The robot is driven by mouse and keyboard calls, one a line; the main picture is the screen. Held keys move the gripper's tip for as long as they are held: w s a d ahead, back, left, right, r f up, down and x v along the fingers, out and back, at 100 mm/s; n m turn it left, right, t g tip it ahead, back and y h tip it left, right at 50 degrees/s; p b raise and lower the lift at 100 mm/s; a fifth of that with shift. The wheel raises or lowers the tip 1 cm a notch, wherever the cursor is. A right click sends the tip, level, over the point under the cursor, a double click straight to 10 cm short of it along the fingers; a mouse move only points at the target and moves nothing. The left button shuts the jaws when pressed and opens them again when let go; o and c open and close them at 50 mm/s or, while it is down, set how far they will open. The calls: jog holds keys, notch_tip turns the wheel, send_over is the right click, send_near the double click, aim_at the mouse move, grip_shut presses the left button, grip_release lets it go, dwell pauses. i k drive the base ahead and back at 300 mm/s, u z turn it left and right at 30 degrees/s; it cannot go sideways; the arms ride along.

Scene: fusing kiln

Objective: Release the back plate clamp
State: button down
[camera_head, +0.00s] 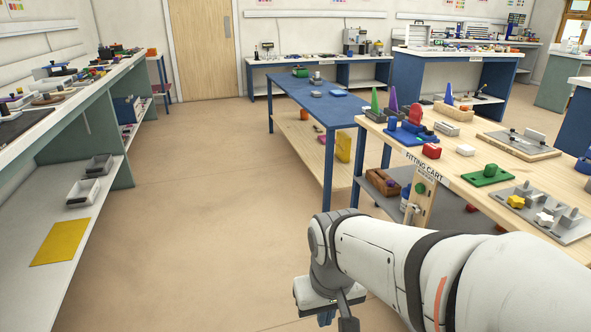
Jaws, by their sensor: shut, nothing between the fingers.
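I cannot make out for sure which thing is the back plate clamp. The cart (463,182) marked "FITTING CART" stands at the right. A grey plate (518,146) with small raised fittings lies towards its back. Another grey fixture (575,228) with upright blocks, a yellow knob (516,201) and a white knob (544,218) lies nearer the front. A wooden upright with a green round knob (420,188) is at the cart's near end. My gripper (338,318) hangs low at the bottom edge, apart from the cart, shut and empty; its tips are partly cut off.
A blue table (305,93) stands behind the cart. A long bench with shelves (130,165) lines the left; a yellow sheet (60,242) lies on its low shelf. The floor (205,200) between bench and cart is clear. A blue-legged bench (462,68) stands farther back.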

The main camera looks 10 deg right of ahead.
aim_at(410, 216)
jog(key=z, duration=0.2)
jog(key=i, duration=1.35)
jog(key=z, duration=0.85)
jog(key=k, duration=0.85)
jog(key=z, duration=0.15)
jog(key=i, duration=0.85)
jog(key=u, duration=0.05)
